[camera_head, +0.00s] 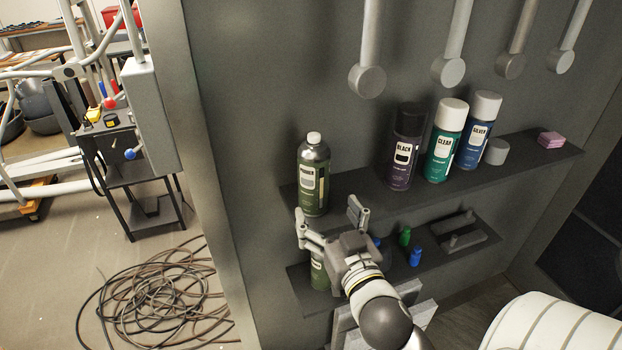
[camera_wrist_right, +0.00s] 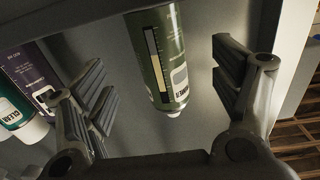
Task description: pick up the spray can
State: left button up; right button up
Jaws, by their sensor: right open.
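An olive green spray can (camera_head: 314,182) with a white cap and a label stands upright at the left end of the upper shelf (camera_head: 350,212). My right gripper (camera_head: 330,218) is open in front of and below this can, with its fingers spread wide. In the right wrist view, the green can (camera_wrist_right: 158,52) appears upside down in the gap between the open fingers of the right gripper (camera_wrist_right: 165,85). I cannot tell whether a finger touches it. Black (camera_head: 406,146), green-teal (camera_head: 446,140) and blue (camera_head: 478,130) spray cans stand further right. My left gripper is not in view.
A lower shelf (camera_head: 300,274) holds another green container (camera_head: 319,274), partly hidden by my gripper, and small green (camera_head: 405,236) and blue (camera_head: 415,256) bottles. A grey cylinder (camera_head: 496,152) and pink blocks (camera_head: 551,139) sit at the upper shelf's right. Grey rods hang above.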

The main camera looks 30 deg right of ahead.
aim_at(319, 200)
jog(key=x, duration=0.2)
jog(key=shift+w+d+r+p, duration=0.15)
jog(key=shift+w+p, duration=0.1)
jog(key=shift+p, duration=0.15)
jog(key=shift+w+d, duration=0.15)
jog(key=shift+w, duration=0.45)
jog(key=p+x, duration=0.1)
jog(key=x, duration=0.1)
jog(key=f+p+x, duration=0.1)
jog(key=x, duration=0.1)
jog(key=shift+w+d, duration=0.1)
jog(key=shift+w, duration=0.2)
jog(key=shift+w+d, duration=0.1)
jog(key=shift+w, duration=0.1)
jog(key=shift+s, duration=0.1)
jog(key=shift+c, duration=0.5)
jog(key=c, duration=1.1)
jog(key=shift+c, duration=0.2)
